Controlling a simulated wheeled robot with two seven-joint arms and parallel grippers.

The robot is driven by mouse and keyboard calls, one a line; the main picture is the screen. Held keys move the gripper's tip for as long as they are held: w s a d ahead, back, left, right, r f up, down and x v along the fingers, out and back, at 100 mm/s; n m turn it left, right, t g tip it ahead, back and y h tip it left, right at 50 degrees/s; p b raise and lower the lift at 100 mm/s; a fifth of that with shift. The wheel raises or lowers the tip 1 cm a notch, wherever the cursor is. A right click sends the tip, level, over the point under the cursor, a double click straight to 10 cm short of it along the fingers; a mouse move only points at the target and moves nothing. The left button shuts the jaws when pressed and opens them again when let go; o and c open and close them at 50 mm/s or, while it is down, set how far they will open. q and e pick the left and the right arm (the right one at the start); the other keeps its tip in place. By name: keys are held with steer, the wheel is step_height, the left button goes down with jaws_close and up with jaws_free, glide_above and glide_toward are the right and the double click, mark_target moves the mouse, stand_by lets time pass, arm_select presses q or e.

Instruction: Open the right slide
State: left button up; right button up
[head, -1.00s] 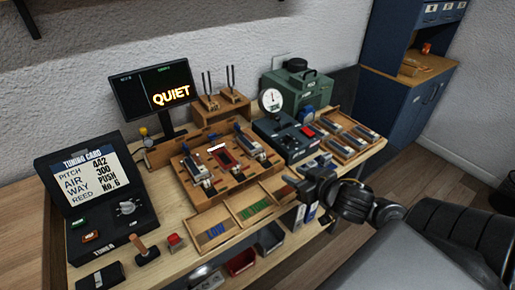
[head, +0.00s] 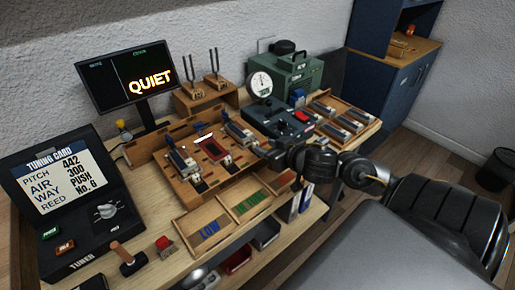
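A wooden fixture (head: 160,157) on the bench holds three slide-like units side by side. My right gripper (head: 262,150) is at the front end of the right unit, reaching in from the right. Its fingertips are small and dark, so I cannot tell whether they touch the unit or how far apart they are. My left gripper is not in view.
A tuner box (head: 105,238) with a tuning card stands at left. A monitor (head: 125,80) reads QUIET. A gauge (head: 261,84) and a green case (head: 296,74) stand behind my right arm. Trays marked LOW (head: 204,227) and green (head: 248,203) lie in front. Spare units (head: 340,130) lie at right.

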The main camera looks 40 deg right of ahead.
mark_target(257, 144)
steer(key=x, duration=0.3)
steer(key=shift+w+f, duration=0.1)
steer(key=shift+w, duration=0.25)
steer(key=shift+w+f, duration=0.2)
steer(key=shift+w, duration=0.25)
steer(key=c, duration=0.9)
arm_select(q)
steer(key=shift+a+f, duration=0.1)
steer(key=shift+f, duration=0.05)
arm_select(e)
jaws_close()
